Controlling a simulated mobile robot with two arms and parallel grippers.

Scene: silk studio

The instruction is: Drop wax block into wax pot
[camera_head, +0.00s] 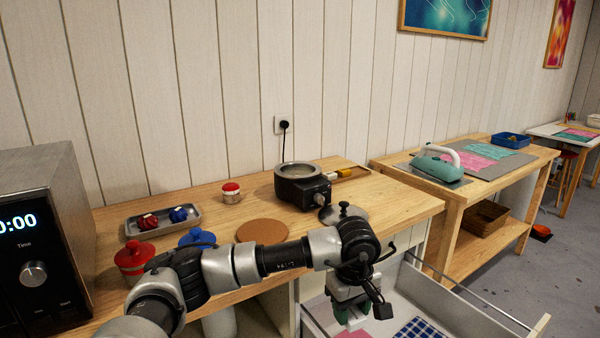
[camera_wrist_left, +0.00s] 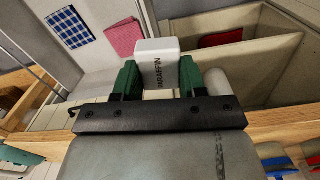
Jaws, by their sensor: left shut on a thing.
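The wax pot (camera_head: 299,170) is a round dark pot with a pale interior, standing at the back of the wooden bench by the wall outlet. My left gripper (camera_head: 352,315) reaches over the open drawer in front of the bench, below and right of the pot. In the left wrist view the green fingers of this gripper (camera_wrist_left: 157,80) are shut on the white wax block (camera_wrist_left: 158,50), lettered PARAFFIN. In the head view I cannot clearly make out the block at the fingers. My right gripper is not in view.
The open drawer (camera_head: 465,290) holds a blue checked cloth (camera_head: 418,328) and a pink cloth. On the bench are a metal lid (camera_head: 343,213), a cork mat (camera_head: 262,231), a tray (camera_head: 163,222) and red and blue lidded jars. A microwave (camera_head: 45,240) stands left.

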